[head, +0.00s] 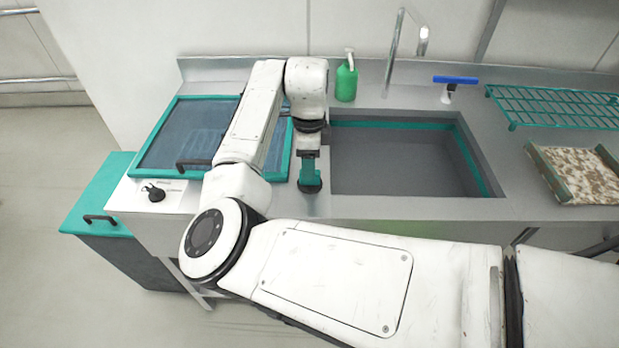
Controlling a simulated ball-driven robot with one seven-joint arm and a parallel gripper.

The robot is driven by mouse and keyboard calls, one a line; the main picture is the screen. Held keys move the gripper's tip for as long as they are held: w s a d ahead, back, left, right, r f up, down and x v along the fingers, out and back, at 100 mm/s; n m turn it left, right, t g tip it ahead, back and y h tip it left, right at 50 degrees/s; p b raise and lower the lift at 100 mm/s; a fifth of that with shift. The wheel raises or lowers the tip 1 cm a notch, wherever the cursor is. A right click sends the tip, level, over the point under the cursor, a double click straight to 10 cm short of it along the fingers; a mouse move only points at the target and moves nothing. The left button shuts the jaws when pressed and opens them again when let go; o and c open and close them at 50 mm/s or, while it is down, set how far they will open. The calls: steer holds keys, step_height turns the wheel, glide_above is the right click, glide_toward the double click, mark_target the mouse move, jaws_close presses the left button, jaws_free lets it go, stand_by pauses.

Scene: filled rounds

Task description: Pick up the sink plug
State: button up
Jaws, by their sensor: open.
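My gripper is open. I cannot tell whether its fingers touch the plug or stand around it.
The empty sink (400,165) lies to the right, with a tap (391,60) behind it. A green soap bottle (346,82), a blue-handled tool (453,82), a teal rack (560,108), a tray (545,170) and a teal-framed dark panel (150,140) surround it.

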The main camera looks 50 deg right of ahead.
mark_target(310, 187)
steer(key=shift+d+f+p, duration=0.15)
steer(key=shift+f+p, duration=0.35)
steer(key=shift+f, duration=1.75)
jaws_close()
